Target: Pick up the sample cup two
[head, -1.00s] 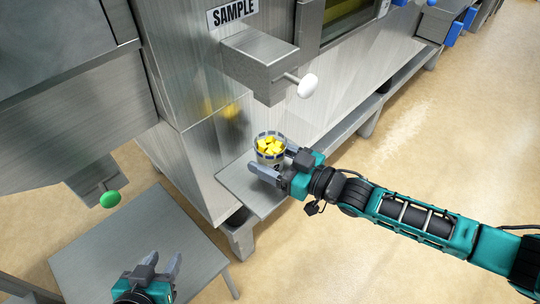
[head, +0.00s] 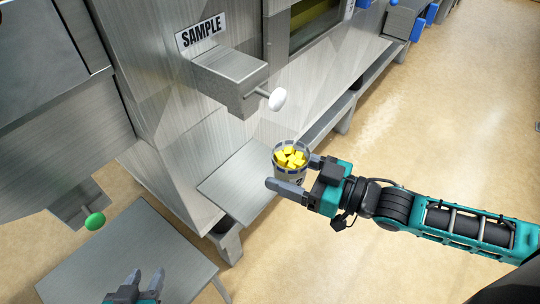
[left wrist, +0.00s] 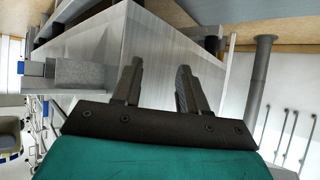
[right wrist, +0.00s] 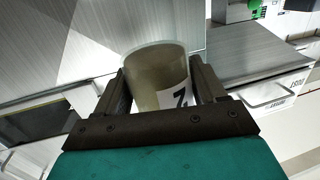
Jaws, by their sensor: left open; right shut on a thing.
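My left gripper (head: 147,280) is open and empty at the bottom left, over the grey table.
A metal sample box (head: 228,82) with a white knob (head: 277,99) juts out above the shelf (head: 238,182). A green knob (head: 95,221) is at the left. The grey table (head: 95,270) is bare. Open floor (head: 440,120) lies to the right.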

